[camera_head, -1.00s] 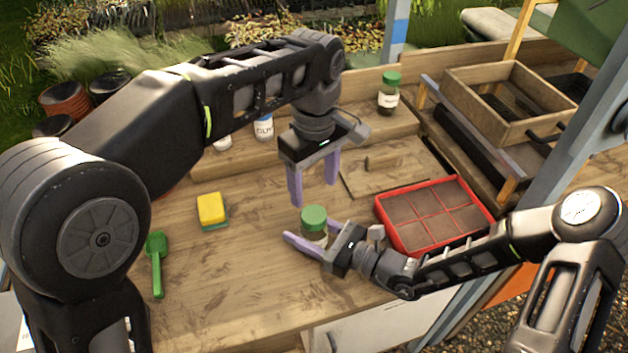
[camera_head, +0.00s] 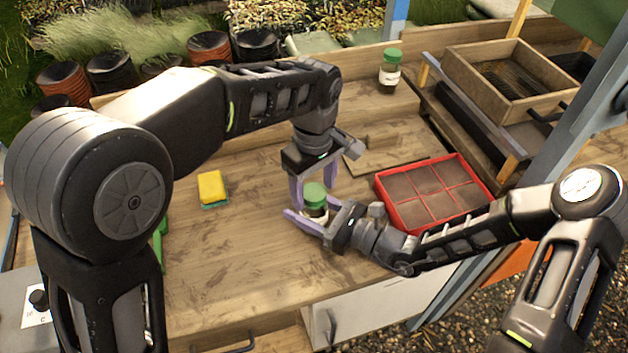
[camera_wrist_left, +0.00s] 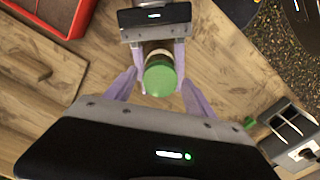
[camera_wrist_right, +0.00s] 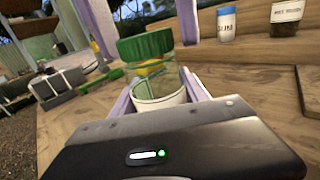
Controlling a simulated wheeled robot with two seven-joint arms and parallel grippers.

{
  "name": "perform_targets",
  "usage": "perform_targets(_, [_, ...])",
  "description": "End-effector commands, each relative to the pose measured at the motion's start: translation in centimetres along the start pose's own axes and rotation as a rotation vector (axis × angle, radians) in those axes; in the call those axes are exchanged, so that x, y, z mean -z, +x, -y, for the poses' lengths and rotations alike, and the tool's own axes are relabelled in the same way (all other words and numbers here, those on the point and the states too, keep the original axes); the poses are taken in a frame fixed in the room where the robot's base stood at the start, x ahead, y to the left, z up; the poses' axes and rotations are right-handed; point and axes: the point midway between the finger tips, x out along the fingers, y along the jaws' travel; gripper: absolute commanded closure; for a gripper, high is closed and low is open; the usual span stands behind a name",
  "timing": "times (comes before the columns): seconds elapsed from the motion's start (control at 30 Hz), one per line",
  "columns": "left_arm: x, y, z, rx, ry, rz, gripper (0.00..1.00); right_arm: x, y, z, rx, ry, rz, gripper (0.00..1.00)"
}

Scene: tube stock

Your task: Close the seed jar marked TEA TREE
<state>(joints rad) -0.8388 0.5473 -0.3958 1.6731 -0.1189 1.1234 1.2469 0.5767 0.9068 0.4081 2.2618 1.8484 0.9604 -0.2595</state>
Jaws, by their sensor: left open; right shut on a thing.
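A small glass jar with a green lid (camera_head: 314,194) stands upright near the middle of the bench, its lid seated on top. My right gripper (camera_head: 312,217) is shut on the jar body from the right. My left gripper (camera_head: 314,188) points down over the jar, open, with one finger on each side of the green lid. The left wrist view shows the round lid (camera_wrist_left: 160,78) between the open fingers. The right wrist view shows the clear jar body (camera_wrist_right: 158,88) with a pale label band; no writing on it is readable.
Another green-lidded jar (camera_head: 389,72) stands on the back ledge. A red seed tray (camera_head: 384,209) lies right of the grippers, with a wooden crate (camera_head: 477,87) behind. A yellow sponge (camera_head: 211,186) lies left. A blue-capped bottle (camera_wrist_right: 226,24) shows in the right wrist view. Front bench is clear.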

Motion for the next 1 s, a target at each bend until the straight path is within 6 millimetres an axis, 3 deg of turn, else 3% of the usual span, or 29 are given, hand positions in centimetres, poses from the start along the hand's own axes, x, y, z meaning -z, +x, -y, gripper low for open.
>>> perform_targets(0.13, [-0.01, -0.01, 0.0, 0.0, 0.0, 0.0, 0.38, 0.0, 0.0, 0.02, 0.0, 0.0, 0.0, 1.0])
perform_targets(0.9, [-0.03, -0.04, -0.01, 0.0, 0.0, 0.0, 1.0, 0.0, 0.0, 0.01, 0.0, 0.0, 0.0, 1.0])
perform_targets(1.0, [-0.03, -0.04, -0.01, 0.0, 0.004, 0.0, 1.0, 0.0, 0.0, 0.01, 0.0, 0.0, 0.0, 1.0])
